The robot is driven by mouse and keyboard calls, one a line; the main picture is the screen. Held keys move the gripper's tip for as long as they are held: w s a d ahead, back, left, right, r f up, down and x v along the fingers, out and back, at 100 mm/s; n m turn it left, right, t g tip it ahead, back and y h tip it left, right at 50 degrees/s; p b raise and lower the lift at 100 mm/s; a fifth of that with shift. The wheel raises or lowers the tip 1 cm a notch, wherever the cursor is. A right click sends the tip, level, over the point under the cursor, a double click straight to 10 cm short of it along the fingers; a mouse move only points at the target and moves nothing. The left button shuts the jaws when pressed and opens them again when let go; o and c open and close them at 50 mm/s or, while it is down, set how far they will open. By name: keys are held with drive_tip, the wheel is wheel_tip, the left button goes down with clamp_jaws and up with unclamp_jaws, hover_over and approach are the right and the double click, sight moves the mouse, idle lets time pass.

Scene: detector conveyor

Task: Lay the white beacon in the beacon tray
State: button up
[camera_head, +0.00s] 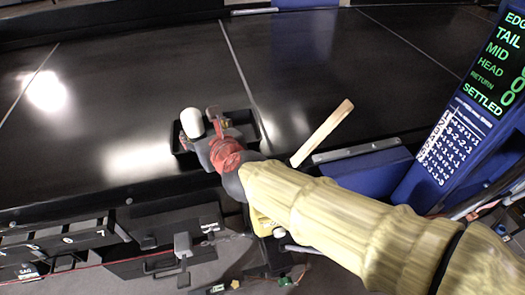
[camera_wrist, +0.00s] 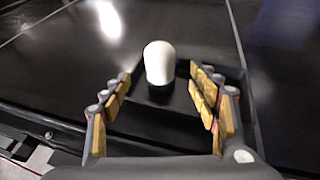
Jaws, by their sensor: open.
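The white beacon (camera_wrist: 159,62) has a rounded white top and a dark base. In the wrist view it stands upright at the black tray (camera_wrist: 243,88), between and just beyond my fingertips. In the head view the beacon (camera_head: 191,122) shows at the left part of the tray (camera_head: 258,124), beside my gripper (camera_head: 201,127). My gripper (camera_wrist: 160,80) is open, with yellow-padded fingers on both sides of the beacon and gaps visible. Whether the base rests on the tray floor is hard to tell. My arm hides part of the tray in the head view.
The black conveyor surface (camera_head: 130,90) is mostly clear around the tray. A light wooden bar (camera_head: 322,132) lies to the right. A blue panel with a green display (camera_head: 500,65) stands at the far right. Black drawers (camera_head: 150,255) sit below the front edge.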

drive_tip(key=s+d+f+n+g+h, duration=0.1)
drive_tip(key=s+d+n+g+h, duration=0.1)
drive_tip(key=s+d+n, duration=0.5)
drive_tip(key=s+d+f+n+g+h, duration=0.2)
drive_tip(key=s+d+n, duration=0.4)
drive_tip(key=d+n, duration=0.7)
drive_tip(key=s+d+f+n+g+h, duration=0.2)
drive_tip(key=s+d+n, duration=0.5)
drive_tip(key=d+n, duration=0.3)
drive_tip(key=shift+s+d+f, duration=0.25)
drive_tip(key=shift+s+d, duration=0.05)
drive_tip(key=shift+d, duration=0.8)
drive_tip(key=shift+f, duration=0.1)
